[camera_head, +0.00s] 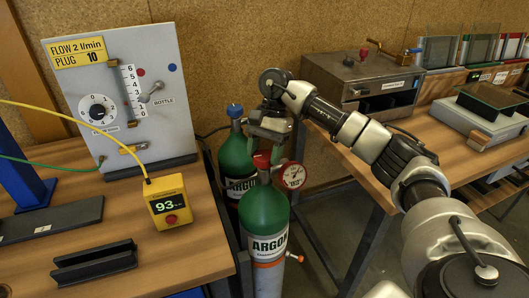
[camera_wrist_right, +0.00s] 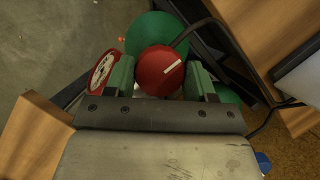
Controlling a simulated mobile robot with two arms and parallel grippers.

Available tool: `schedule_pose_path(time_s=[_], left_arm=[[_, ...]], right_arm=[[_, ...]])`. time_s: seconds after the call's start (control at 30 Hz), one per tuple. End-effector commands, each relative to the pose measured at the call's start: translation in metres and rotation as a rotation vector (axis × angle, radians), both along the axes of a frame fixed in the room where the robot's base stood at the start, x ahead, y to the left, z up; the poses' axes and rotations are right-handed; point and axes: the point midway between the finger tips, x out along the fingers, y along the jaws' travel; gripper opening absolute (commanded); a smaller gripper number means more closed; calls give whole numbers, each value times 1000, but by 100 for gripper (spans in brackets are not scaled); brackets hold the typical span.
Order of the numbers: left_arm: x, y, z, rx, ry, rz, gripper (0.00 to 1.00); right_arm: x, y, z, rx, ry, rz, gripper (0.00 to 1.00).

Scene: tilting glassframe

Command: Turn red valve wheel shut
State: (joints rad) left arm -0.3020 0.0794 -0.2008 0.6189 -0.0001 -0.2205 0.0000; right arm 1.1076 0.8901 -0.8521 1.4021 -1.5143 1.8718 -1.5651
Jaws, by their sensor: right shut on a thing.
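The red valve wheel (camera_head: 262,160) tops the front green argon bottle (camera_head: 265,212). In the right wrist view the wheel (camera_wrist_right: 160,70) is a round red knob with a white line pointing up and to the right. My right gripper (camera_head: 268,147) reaches down onto the wheel from above. In the wrist view its two green-padded fingers (camera_wrist_right: 160,84) stand on either side of the wheel and are shut on it. The lower part of the wheel and the valve beneath it are hidden. My left gripper is out of view.
A red-rimmed gauge (camera_head: 292,175) sits right beside the wheel. A second argon bottle (camera_head: 236,160) with a blue knob (camera_head: 235,110) stands behind. A workbench with a flow panel (camera_head: 120,95) and yellow meter (camera_head: 169,202) is at left; another bench (camera_head: 375,165) is at right.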

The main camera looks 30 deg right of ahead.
Motion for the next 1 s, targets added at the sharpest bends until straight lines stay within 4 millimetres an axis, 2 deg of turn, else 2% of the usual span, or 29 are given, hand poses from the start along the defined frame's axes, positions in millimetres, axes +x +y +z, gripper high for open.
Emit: schedule_pose_path(time_s=[0.5,1.0], left_arm=[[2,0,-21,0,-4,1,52],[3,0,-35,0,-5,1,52]], right_arm=[[-2,-1,-2,0,-2,-439,31],[-4,0,-2,0,-2,-912,31]])
